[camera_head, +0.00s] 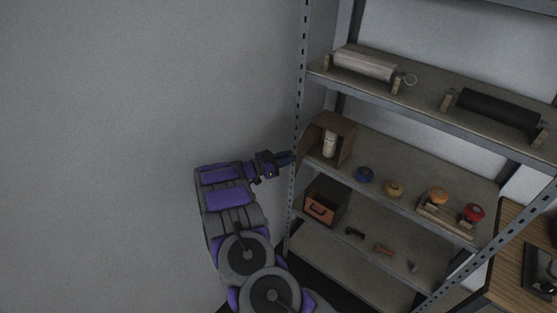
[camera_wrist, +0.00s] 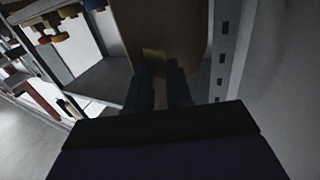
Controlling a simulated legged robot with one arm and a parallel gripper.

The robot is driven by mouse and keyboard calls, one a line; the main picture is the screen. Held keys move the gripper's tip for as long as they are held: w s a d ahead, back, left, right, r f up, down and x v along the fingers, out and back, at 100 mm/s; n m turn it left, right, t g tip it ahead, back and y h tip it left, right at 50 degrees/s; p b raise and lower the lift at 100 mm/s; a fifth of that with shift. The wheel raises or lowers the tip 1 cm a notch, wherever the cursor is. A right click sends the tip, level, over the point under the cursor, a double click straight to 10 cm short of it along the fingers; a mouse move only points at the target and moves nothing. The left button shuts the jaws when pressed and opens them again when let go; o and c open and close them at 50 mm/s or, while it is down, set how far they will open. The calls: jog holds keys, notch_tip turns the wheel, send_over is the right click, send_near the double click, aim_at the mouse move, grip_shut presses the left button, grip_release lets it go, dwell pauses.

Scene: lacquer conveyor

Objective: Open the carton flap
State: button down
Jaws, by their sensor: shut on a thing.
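The brown carton (camera_head: 345,126) stands at the left end of the middle shelf. Its front shows open, with a pale bottle (camera_head: 329,145) upright inside. A brown panel, seemingly the carton flap (camera_head: 305,145), shows along the carton's left side near the shelf post. My gripper (camera_head: 290,158) reaches in from the left beside the post. In the wrist view, my gripper's dark fingers (camera_wrist: 160,75) are shut on a yellow tab (camera_wrist: 153,54) at the edge of the brown flap (camera_wrist: 165,25). The fingertips are dark, and their exact contact is hard to see.
The perforated left shelf post (camera_head: 299,75) is close to my gripper. Blue (camera_head: 364,174), tan (camera_head: 394,188), orange (camera_head: 438,195) and red (camera_head: 474,212) round items sit right of the carton. An orange-fronted box (camera_head: 319,209) is on the shelf below. A grey wall is at left.

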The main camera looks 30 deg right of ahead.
jog(key=c, duration=1.4)
grip_release()
jog(key=shift+w+d+r, duration=0.25)
jog(key=shift+d+r, duration=0.25)
jog(key=shift+d, duration=0.05)
jog(key=o, duration=0.8)
jog(key=shift+w+d+f, duration=0.1)
jog(key=shift+d+f, duration=0.05)
jog(key=shift+d, duration=0.35)
jog(key=shift+w+d+f, duration=0.1)
jog(key=shift+d+f, duration=0.05)
jog(key=shift+d, duration=0.3)
jog(key=shift+o, duration=0.7)
jog(key=shift+s+d, duration=0.1)
jog(key=shift+d, duration=0.25)
jog(key=a, duration=0.4)
jog(key=shift+w, duration=0.3)
jog(key=c, duration=0.9)
jog(key=shift+o, duration=0.2)
jog(key=shift+s+d, duration=0.3)
jog(key=shift+d, duration=0.4)
jog(key=shift+o, duration=0.9)
jog(key=shift+d, duration=0.3)
jog(key=shift+o, duration=0.9)
jog(key=shift+d, duration=0.1)
jog(key=shift+w+a, duration=0.1)
jog(key=shift+a, duration=0.45)
jog(key=c, duration=0.4)
jog(key=shift+o, duration=0.2)
